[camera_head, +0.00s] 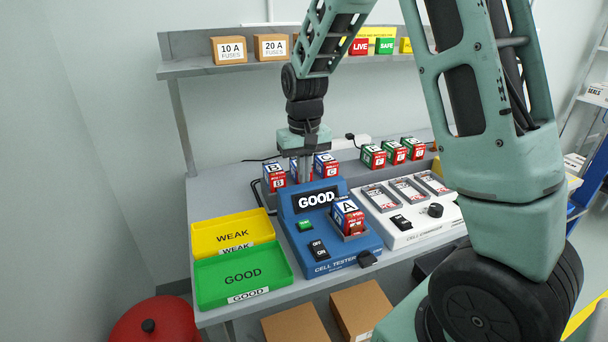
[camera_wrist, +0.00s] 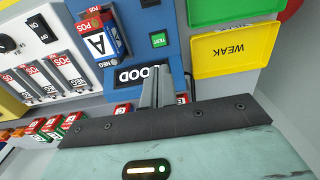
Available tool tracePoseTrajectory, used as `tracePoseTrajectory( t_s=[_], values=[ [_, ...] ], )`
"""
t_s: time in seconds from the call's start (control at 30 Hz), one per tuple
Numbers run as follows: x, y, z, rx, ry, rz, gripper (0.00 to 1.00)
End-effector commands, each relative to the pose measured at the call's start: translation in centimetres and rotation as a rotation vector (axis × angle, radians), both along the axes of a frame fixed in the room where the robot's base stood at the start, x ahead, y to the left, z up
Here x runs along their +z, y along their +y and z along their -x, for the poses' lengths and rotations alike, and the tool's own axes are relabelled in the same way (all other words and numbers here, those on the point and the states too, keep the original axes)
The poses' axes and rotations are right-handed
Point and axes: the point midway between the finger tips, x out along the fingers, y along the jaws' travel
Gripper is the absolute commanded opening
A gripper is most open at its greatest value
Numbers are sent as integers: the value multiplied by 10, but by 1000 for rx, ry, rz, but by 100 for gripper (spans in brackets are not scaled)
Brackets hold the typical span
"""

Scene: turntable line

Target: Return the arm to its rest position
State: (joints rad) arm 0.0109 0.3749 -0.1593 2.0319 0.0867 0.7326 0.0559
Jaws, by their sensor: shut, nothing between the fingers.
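My arm reaches over the bench from the upper right in the head view. My gripper (camera_head: 304,180) points down just behind the blue cell tester (camera_head: 330,260), whose display reads GOOD. In the wrist view my gripper (camera_wrist: 163,75) is shut and empty, its fingers over the tester's display edge. A cell marked A (camera_head: 348,216) sits in the tester's slot; it also shows in the wrist view (camera_wrist: 100,43). Red and blue cells, one marked B (camera_head: 274,176) and another (camera_head: 326,166), stand behind the tester on either side of the fingers; a further one is partly hidden by the gripper.
A yellow WEAK tray (camera_head: 207,237) and green GOOD tray (camera_head: 213,281) lie left of the tester, both empty. A white cell charger (camera_head: 403,232) stands right, with several green and red cells (camera_head: 395,152) behind it. A shelf (camera_head: 188,69) with boxes hangs above.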

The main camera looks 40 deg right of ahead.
Motion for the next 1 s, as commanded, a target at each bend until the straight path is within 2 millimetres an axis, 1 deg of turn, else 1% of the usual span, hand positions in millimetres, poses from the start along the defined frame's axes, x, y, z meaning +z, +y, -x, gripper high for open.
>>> tracePoseTrajectory(
  t_s=[0.6, 0.67, 0.73, 0.77, 0.87, 0.9, 0.97, 1.0],
  values=[
    [0, 0, 0, 0, -1, 0, 0],
    [1, 5, 1, 11, -2, -3, 0],
    [4, 22, 6, 46, -5, -14, 0],
    [5, 33, 9, 71, -6, -21, 0],
    [14, 84, 31, 190, -11, -48, 0],
    [17, 108, 45, 253, -12, -60, 0],
    [23, 143, 71, 354, -13, -74, 0],
    [26, 165, 91, 424, -13, -81, 0]
  ],
)
